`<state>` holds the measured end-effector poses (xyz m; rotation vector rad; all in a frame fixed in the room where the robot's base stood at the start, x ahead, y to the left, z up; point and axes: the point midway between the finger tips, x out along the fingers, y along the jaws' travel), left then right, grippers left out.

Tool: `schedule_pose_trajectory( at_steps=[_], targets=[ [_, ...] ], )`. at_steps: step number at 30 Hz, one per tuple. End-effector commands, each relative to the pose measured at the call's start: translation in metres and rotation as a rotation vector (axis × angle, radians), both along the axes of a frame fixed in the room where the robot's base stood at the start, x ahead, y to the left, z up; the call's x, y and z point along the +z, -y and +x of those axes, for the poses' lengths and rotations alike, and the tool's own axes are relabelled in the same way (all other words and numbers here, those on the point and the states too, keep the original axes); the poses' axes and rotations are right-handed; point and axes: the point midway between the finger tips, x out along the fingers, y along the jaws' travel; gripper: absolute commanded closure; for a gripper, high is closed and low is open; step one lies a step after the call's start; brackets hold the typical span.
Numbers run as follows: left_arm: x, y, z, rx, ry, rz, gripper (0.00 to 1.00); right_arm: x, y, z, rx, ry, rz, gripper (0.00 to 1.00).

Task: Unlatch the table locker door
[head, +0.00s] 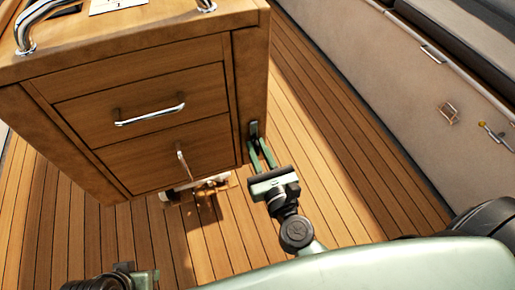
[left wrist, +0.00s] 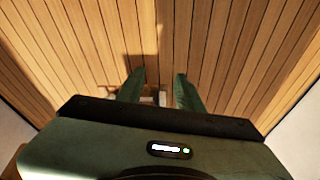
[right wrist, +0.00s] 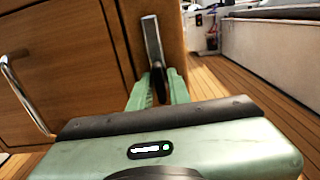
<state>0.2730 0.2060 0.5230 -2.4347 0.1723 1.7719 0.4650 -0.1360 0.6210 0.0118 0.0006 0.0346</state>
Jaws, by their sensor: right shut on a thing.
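The table locker (head: 140,85) is a wooden cabinet with two framed front panels. Its upper panel has a horizontal metal handle (head: 150,114) and its lower panel has an upright one (head: 181,165). A metal latch lever (right wrist: 152,40) with a dark lower part stands upright on the cabinet's right front edge; it also shows in the head view (head: 254,128). My right gripper (head: 260,148) is shut on the latch lever's lower part, and its fingers partly hide it. My left gripper (left wrist: 157,90) is open and empty above the floor, at the head view's bottom left.
A metal piece (head: 195,186) shows low at the cabinet's base. The plank floor (head: 345,150) is clear to the right. A pale bench wall (head: 410,70) with metal fittings borders it, with dark cushions above. Metal rails (head: 28,30) rise from the tabletop.

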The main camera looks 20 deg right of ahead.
Motion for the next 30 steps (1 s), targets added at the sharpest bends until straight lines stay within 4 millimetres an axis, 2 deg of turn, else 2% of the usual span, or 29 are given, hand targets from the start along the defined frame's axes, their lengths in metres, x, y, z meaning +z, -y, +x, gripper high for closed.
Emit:
schedule_pose_trajectory(
  at_steps=[8, 9, 10, 20, 23, 27, 30],
  targets=[
    [0.0, 0.0, 0.0, 0.0, 0.0, 0.0, 0.64, 0.0, -0.001, 0.0, 0.002, -0.002, 0.008, 1.0],
    [0.0, 0.0, 0.0, 0.0, 0.0, 0.0, 0.64, 0.0, -0.001, 0.0, 0.002, -0.002, 0.008, 0.74],
    [0.0, 0.0, 0.0, 0.0, 0.0, 0.0, 0.64, 0.0, -0.001, 0.0, 0.002, -0.002, 0.008, 0.66],
    [-0.001, 0.0, 0.0, 0.0, 0.0, 0.0, 0.64, 0.0, 0.0, -0.001, 0.0, -0.001, 0.004, 0.66],
    [-0.004, 0.0, 0.0, 0.0, 0.001, 0.0, 0.64, -0.002, 0.0, -0.009, 0.0, -0.002, 0.004, 0.66],
    [-0.012, 0.0, 0.001, 0.0, 0.003, 0.0, 0.64, -0.004, 0.001, -0.031, 0.002, -0.003, 0.004, 0.66],
    [-0.005, 0.008, 0.028, -0.009, 0.116, -0.024, 0.64, -0.003, 0.001, -0.043, 0.003, -0.003, 0.003, 0.66]
  ],
)
